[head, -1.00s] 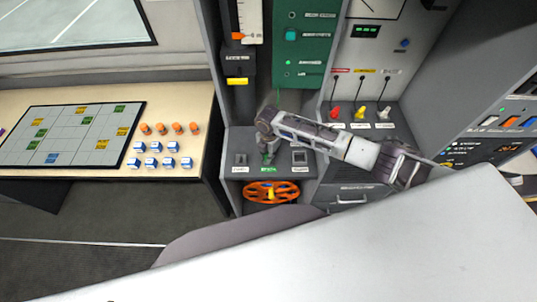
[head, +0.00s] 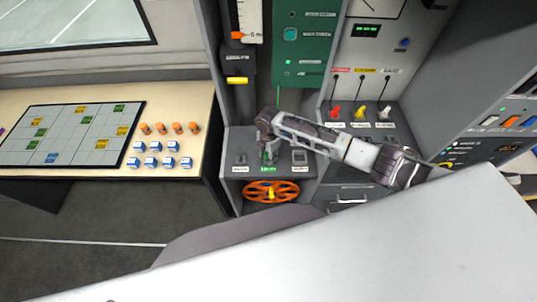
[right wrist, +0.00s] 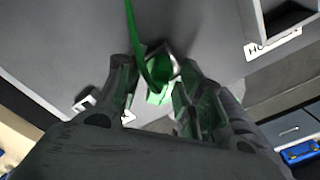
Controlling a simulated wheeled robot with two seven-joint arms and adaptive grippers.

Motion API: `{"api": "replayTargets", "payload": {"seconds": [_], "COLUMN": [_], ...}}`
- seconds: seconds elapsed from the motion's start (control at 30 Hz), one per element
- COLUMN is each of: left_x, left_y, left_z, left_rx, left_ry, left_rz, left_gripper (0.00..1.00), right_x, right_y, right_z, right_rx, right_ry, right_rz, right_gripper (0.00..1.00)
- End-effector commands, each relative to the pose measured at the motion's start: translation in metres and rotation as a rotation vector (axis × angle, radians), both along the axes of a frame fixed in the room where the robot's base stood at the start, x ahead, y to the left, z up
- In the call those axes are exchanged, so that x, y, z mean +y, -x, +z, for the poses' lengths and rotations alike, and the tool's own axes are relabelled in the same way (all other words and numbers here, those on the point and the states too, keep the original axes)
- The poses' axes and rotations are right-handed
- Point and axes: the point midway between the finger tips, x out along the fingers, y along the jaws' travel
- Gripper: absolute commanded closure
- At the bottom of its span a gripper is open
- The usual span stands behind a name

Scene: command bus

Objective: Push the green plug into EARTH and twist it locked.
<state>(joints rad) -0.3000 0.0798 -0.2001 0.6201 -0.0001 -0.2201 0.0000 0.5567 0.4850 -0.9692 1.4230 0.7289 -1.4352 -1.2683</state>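The green plug (right wrist: 157,94) sits between the fingers of my right gripper (right wrist: 156,95) in the right wrist view, with its green cable (right wrist: 131,30) running up from it. The fingers look apart, with gaps beside the plug. In the head view, the same gripper (head: 268,151) is low over the middle of the grey socket console (head: 241,143), just behind the green EARTH label (head: 268,169). The socket itself is hidden by the gripper and plug, so how deep the plug sits and whether it is turned cannot be told. My left gripper is not in view.
An orange handwheel (head: 272,191) is on the console's front, below the gripper. Red (head: 334,113), yellow (head: 360,113) and white (head: 384,113) plugs stand to the right. A desk with a board (head: 70,137) and orange and blue blocks is left.

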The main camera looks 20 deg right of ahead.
Motion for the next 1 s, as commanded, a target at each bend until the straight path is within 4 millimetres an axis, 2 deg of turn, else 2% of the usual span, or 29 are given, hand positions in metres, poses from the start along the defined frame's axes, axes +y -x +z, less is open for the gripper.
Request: {"api": "replayTargets", "payload": {"seconds": [0.33, 0.53, 0.67, 1.0], "left_x": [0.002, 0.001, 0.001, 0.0], "left_y": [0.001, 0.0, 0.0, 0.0], "left_z": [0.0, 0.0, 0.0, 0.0], "left_rx": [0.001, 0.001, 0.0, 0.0], "left_ry": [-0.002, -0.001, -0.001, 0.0], "left_rz": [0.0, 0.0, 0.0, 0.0], "left_gripper": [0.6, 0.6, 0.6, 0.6], "right_x": [0.0, 0.0, 0.0, 0.0], "right_y": [-0.001, -0.002, -0.002, -0.002], "right_z": [0.003, 0.013, 0.026, 0.076], "right_rx": [-0.003, -0.003, -0.004, -0.004], "right_ry": [-0.001, -0.001, -0.001, -0.001], "right_rz": [0.001, 0.0, 0.0, 0.0], "right_gripper": [0.61, 0.61, 0.61, 0.61]}}
